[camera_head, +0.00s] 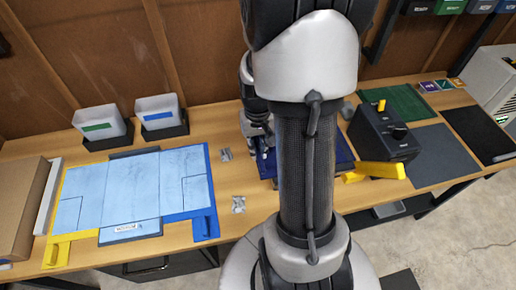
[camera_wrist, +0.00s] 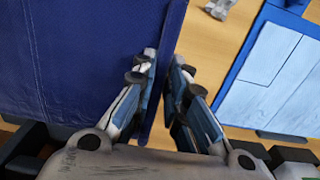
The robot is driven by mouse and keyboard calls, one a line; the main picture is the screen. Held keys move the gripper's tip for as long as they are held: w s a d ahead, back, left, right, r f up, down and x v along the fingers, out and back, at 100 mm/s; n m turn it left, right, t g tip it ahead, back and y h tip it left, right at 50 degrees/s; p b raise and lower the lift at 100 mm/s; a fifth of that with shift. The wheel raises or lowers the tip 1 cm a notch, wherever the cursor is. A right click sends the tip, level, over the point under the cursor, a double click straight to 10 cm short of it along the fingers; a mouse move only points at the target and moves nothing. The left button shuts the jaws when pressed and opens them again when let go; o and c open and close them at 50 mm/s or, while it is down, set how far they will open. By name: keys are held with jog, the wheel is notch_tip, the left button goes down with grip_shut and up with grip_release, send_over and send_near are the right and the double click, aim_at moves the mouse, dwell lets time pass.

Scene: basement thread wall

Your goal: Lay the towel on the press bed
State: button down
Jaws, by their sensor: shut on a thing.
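A dark blue sheet-like thing, which looks like the towel (camera_wrist: 85,60), fills the left of the wrist view, with a straight edge near the middle. My gripper (camera_wrist: 165,65) is shut on that edge, one finger on each side. In the head view my arm hides the gripper's fingertips; dark blue (camera_head: 341,150) shows on the bench on both sides of the arm. A black machine with a yellow handle, which looks like the press (camera_head: 385,132), stands right of it. I cannot make out the press bed for certain.
A flat board (camera_head: 205,222) with yellow and blue edges and pale blue panels lies at left. Two white bins (camera_head: 158,108) stand behind it. Small grey crumpled pieces (camera_head: 238,204) lie on the bench. Green, grey and black mats (camera_head: 445,150) lie at right. A cardboard box (camera_head: 18,205) stands far left.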

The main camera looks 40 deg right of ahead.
jog(key=c, duration=1.6)
grip_release()
notch_tip(320, 180, up, 12)
jog(key=p, duration=0.4)
jog(key=s+a+r+n+t, duration=0.2)
jog(key=a+r, duration=0.4)
jog(key=a, duration=0.4)
jog(key=s+a+r+n+t, duration=0.2)
jog(key=s+a+r+n, duration=0.2)
jog(key=s+a+r, duration=0.3)
jog(key=a, duration=0.3)
jog(key=shift+s+a+t, duration=0.15)
jog(key=shift+s+t, duration=0.05)
jog(key=shift+t, duration=0.1)
